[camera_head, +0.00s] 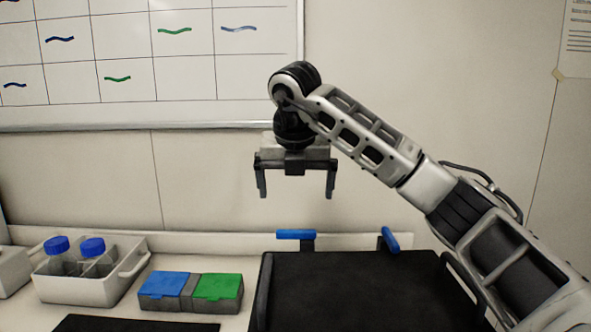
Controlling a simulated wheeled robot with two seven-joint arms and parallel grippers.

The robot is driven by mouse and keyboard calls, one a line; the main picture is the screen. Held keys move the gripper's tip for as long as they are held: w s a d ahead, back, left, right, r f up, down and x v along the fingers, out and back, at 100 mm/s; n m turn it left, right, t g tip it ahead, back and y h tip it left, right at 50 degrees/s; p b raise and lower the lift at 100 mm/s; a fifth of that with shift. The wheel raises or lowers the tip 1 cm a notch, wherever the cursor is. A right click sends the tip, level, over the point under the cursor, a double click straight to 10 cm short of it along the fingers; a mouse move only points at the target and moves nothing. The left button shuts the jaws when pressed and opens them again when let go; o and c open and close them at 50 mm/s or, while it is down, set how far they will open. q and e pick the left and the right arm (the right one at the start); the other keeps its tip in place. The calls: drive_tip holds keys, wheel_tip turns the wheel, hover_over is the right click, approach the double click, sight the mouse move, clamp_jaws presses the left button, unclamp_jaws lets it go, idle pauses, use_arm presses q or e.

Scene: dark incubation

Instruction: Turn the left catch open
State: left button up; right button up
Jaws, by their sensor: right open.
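The left catch (296,234) is a blue bar on a dark post at the back edge of a black box (350,290). Its bar lies crosswise, level from left to right. The right catch (389,239) is a similar blue bar that points at a slant, more front to back. My right gripper (296,190) hangs above the left catch, fingers pointing down. It is open and empty, with a visible gap between the fingertips and the bar. My left gripper is not in view.
A grey caddy (85,290) with blue-capped bottles stands at the left. Beside it is a case with a blue lid (164,285) and a green lid (217,287). A dark mat (135,325) lies in front. A whiteboard (130,80) hangs on the wall behind.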

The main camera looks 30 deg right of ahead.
drive_tip(key=v, duration=0.5)
drive_tip(key=shift+p, duration=0.4)
